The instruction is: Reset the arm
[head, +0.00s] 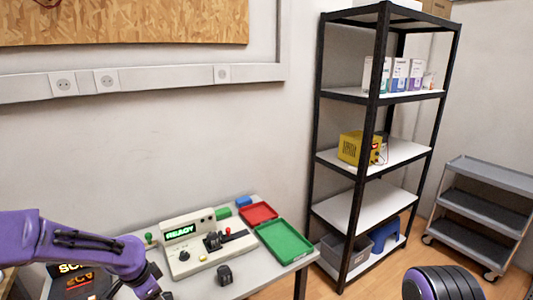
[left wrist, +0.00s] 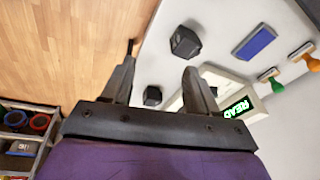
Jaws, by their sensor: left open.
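My left arm (head: 75,240) comes in from the left in the head view, purple, over the left end of the table. Its gripper is at or below the bottom edge there. In the left wrist view my left gripper (left wrist: 158,80) has its two dark fingers apart, with nothing between them. A beige device (head: 205,243) with a green READY display stands on the table; its display (left wrist: 238,108) also shows beyond the right finger in the wrist view. My right gripper is not in view; only a purple and black part of my own body shows at bottom right.
A dark block (head: 224,275) lies before the device. Red (head: 258,213) and green (head: 284,243) trays are at the table's right end. A blue block (left wrist: 254,42) lies near the stamp-like handles (left wrist: 270,80). A black shelf (head: 372,140) and grey cart (head: 485,205) stand right.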

